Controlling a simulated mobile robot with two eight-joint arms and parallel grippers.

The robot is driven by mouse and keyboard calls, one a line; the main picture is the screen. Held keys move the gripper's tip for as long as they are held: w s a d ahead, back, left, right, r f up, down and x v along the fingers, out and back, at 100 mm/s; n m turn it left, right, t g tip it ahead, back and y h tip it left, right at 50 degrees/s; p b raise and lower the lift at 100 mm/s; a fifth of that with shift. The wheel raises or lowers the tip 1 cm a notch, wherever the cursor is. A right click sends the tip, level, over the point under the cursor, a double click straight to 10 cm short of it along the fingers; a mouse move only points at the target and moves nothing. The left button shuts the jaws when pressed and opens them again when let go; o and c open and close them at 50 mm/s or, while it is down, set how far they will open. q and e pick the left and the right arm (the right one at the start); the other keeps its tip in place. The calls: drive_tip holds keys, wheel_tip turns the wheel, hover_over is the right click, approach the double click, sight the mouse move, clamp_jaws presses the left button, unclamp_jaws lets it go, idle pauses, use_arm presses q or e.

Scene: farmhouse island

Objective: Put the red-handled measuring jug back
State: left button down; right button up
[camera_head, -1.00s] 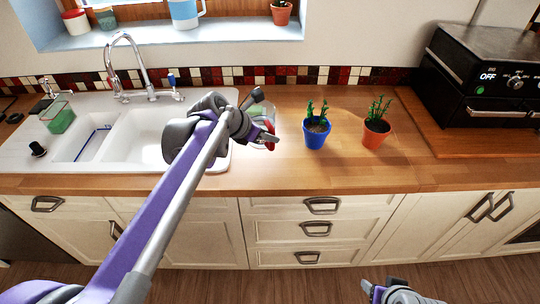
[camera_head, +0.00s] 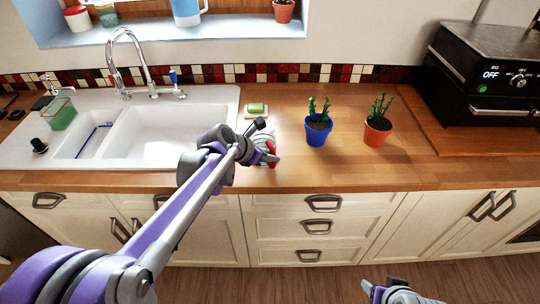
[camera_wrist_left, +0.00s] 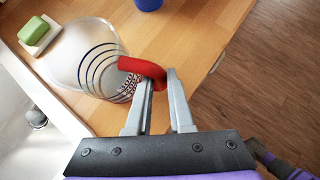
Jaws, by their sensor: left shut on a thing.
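The clear measuring jug (camera_wrist_left: 82,52) has dark printed rings and a red handle (camera_wrist_left: 142,68). My left gripper (camera_wrist_left: 160,82) is shut on the red handle in the left wrist view. In the head view my left gripper (camera_head: 270,152) is over the wooden counter, just right of the sink, and its arm hides most of the jug. I cannot tell whether the jug's base touches the counter. My right gripper (camera_head: 392,292) shows only in part at the bottom edge; its jaws are unclear.
A green sponge (camera_head: 256,108) lies on a small dish behind the jug. A blue-potted plant (camera_head: 318,130) and an orange-potted plant (camera_head: 376,132) stand to the right. The white sink (camera_head: 150,135) is on the left, a black oven (camera_head: 490,85) at far right. The wooden counter (camera_head: 345,170) is clear in front of the plants.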

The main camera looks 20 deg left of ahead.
use_arm(q)
drive_tip(key=c, duration=0.8)
unclamp_jaws()
drive_tip(key=shift+f, duration=0.1)
drive_tip(key=v, duration=1.2)
drive_tip(key=s+d+f+m+y, duration=0.1)
drive_tip(key=s+f+m, duration=0.3)
drive_tip(key=m, duration=0.5)
drive_tip(key=s+d+f+m+g+y, duration=0.1)
drive_tip(key=s+f+m+y, duration=0.1)
drive_tip(key=s+f+m, duration=0.3)
drive_tip(key=s+d+f+m+y, duration=0.1)
drive_tip(key=s+f+m, duration=0.3)
drive_tip(key=s+m, duration=0.7)
drive_tip(key=m+y, duration=0.1)
drive_tip(key=m, duration=0.3)
drive_tip(key=shift+s+f+g+p, duration=0.2)
drive_tip(key=shift+f+g+p, duration=0.1)
drive_tip(key=shift+f+g, duration=0.1)
